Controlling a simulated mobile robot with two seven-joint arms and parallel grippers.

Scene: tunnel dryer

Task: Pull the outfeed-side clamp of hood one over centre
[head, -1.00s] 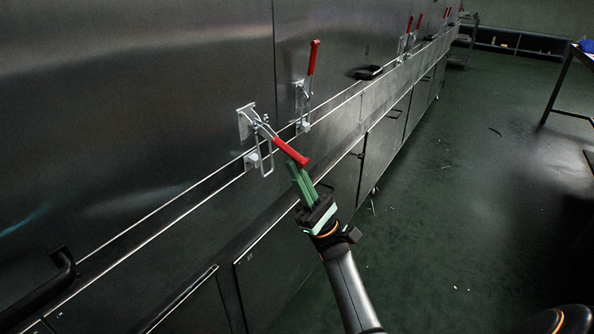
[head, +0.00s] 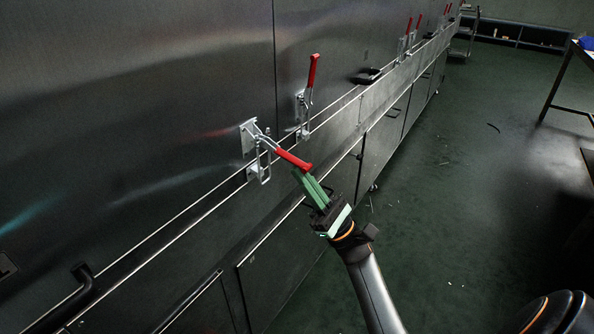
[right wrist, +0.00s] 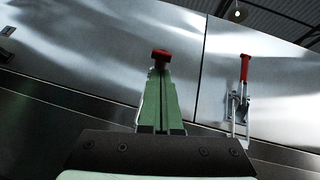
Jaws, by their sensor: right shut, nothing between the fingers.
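The nearest toggle clamp (head: 249,137) sits on the steel hood wall, left of a vertical panel seam. Its red handle (head: 293,158) slants out from the wall, down to the right, and a wire loop hangs beside its catch. My right gripper (head: 304,177) is shut and empty, its green fingertips just under the handle's outer end; I cannot tell whether they touch. In the right wrist view the red handle end (right wrist: 161,55) shows just past the fingertips. A second clamp (head: 303,103), right of the seam, has its red handle upright. My left gripper is out of view.
More red-handled clamps (head: 407,36) line the wall farther away. A ledge runs beneath the clamps, with a black handle (head: 84,286) at lower left. The green floor (head: 450,190) at right is open, with small scraps; a table (head: 560,80) stands at far right.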

